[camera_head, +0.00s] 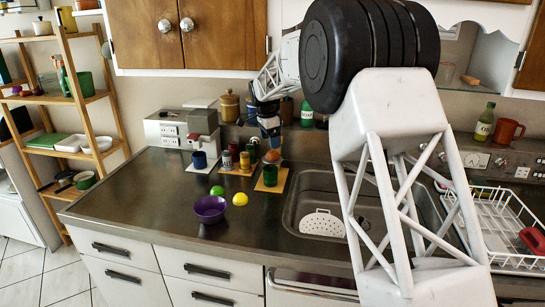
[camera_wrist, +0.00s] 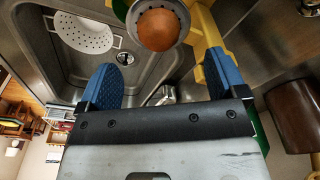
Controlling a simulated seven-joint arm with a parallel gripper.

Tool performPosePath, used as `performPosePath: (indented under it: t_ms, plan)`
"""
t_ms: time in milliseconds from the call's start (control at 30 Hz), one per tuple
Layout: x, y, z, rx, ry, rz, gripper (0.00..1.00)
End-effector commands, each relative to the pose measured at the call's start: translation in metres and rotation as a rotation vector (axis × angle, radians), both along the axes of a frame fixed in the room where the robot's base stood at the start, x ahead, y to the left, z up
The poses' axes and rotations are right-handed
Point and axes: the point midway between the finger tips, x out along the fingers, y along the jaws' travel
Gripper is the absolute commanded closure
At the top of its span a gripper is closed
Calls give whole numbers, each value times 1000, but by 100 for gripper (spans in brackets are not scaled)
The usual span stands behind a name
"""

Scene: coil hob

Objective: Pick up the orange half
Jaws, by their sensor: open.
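The orange half (camera_wrist: 159,28) shows its rounded, orange-brown side in the wrist view, seated in a grey metal cup (camera_wrist: 183,37). A yellow frame (camera_wrist: 205,35) stands beside the cup. In the head view the orange half (camera_head: 272,156) is a small orange patch just below my gripper (camera_head: 269,128), above a dark green cup (camera_head: 270,176). My gripper (camera_wrist: 162,82) is open, with its blue fingertips spread and nothing between them. In the wrist view the orange half lies ahead of the fingertips, apart from them.
A purple bowl (camera_head: 209,211), a green fruit half (camera_head: 217,190) and a yellow fruit half (camera_head: 240,199) lie on the counter to the left. The sink holds a white strainer (camera_head: 322,223). Counter at far left is clear.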

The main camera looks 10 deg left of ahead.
Motion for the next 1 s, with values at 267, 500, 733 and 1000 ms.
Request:
performPosePath:
  t_ms: [267, 500, 733, 1000]
  plan:
    - [0, -1, -10, 0, 0, 0, 9]
    - [1, -1, -11, -1, 1, 0, 9]
    - [1, -3, -28, -1, 1, 0, 9]
    - [2, -6, -55, 0, 0, 0, 9]
